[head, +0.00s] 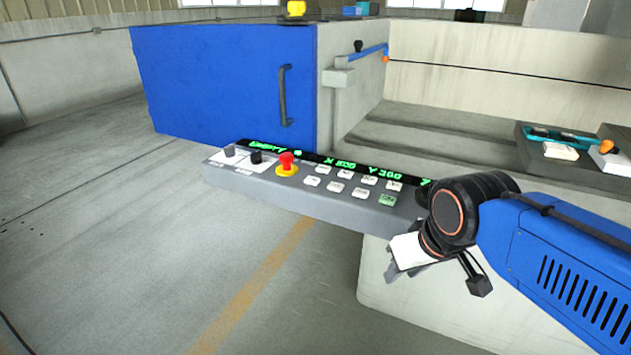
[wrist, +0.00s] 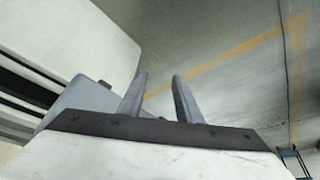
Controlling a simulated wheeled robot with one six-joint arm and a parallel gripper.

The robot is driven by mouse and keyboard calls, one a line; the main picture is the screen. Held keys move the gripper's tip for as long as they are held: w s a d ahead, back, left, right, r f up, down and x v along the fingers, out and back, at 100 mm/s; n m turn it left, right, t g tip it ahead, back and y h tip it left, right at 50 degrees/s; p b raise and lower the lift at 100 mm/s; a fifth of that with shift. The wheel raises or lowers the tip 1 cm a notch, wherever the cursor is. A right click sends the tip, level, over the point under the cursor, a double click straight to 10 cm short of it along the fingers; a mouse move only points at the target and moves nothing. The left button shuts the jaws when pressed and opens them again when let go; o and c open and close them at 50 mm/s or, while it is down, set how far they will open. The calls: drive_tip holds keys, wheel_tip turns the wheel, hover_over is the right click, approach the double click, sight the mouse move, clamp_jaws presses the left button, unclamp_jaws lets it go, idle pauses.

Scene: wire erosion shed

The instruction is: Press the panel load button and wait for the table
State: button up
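The control panel (head: 310,195) is a grey slanted box with a green-lit display strip, a red emergency knob (head: 287,162) on a yellow base, dark knobs and several white keys (head: 338,187). One key at its right end is green (head: 388,200); I cannot read which key is the load button. My gripper (head: 402,272) is low at the panel's right end, apart from the keys. In the wrist view its two fingers (wrist: 160,92) stand apart with nothing between them. The grey panel body (wrist: 88,95) shows behind the left finger. The machine's table (head: 440,140) lies behind the panel.
A blue door (head: 225,85) with a dark handle stands at the back left. A tray (head: 570,155) with teal and orange parts sits at the right. The pale machine base (head: 430,315) is below my arm. The floor at left, with a yellow line (head: 255,290), is clear.

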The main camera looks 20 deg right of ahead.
idle(0.4)
clamp_jaws()
idle(1.6)
